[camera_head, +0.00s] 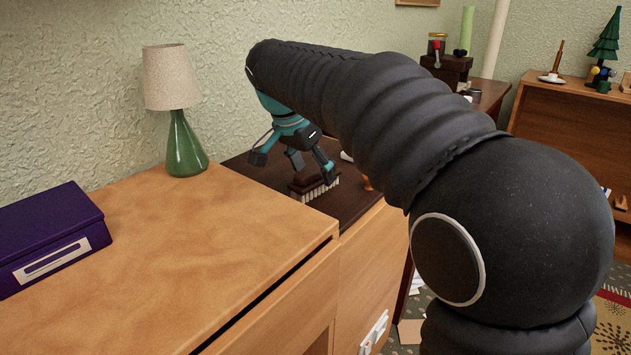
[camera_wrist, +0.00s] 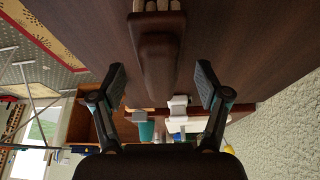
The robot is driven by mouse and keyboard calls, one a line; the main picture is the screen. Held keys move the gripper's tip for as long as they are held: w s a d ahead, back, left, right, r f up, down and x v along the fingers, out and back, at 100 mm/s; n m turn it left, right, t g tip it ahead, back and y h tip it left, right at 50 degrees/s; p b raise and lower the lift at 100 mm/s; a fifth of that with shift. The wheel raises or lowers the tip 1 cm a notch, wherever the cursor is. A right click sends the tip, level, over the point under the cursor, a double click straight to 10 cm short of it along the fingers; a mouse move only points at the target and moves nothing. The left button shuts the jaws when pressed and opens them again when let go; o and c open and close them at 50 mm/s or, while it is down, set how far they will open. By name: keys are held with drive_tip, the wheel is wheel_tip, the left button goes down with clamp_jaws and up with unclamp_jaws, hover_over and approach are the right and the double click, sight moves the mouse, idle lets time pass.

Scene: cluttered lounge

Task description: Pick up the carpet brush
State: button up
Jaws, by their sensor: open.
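The carpet brush (camera_head: 318,188) has a dark brown body and pale bristles. It rests on the dark top of the low cabinet, beneath my gripper (camera_head: 293,165), which partly hides it in the head view. My gripper is open and empty, pointing down. In the wrist view the brush's brown handle (camera_wrist: 158,62) runs down the middle, with the bristle tufts cut off at the top edge. The fingers of my gripper (camera_wrist: 160,84) stand apart on either side of the handle's end, without visible contact. I cannot tell the exact height gap.
A green lamp (camera_head: 184,145) stands left of my gripper on the lighter wooden top (camera_head: 200,240). A purple box (camera_head: 50,235) lies at far left. A small orange object (camera_head: 367,184) is right of the brush. White and teal items (camera_wrist: 146,131) show beyond the fingers in the wrist view.

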drive_tip(key=shift+x, duration=1.2)
drive_tip(key=c, duration=1.3)
drive_tip(key=shift+r, duration=0.15)
wheel_tip(320, 180, up, 4)
drive_tip(key=shift+r+p, duration=0.2)
drive_tip(key=shift+p, duration=0.1)
drive_tip(key=w+d+r, duration=0.3)
drive_tip(key=d+r, duration=0.3)
drive_tip(key=d, duration=0.5)
drive_tip(key=shift+r+p, duration=0.2)
drive_tip(key=shift+p, duration=0.25)
drive_tip(key=shift+d, duration=0.15)
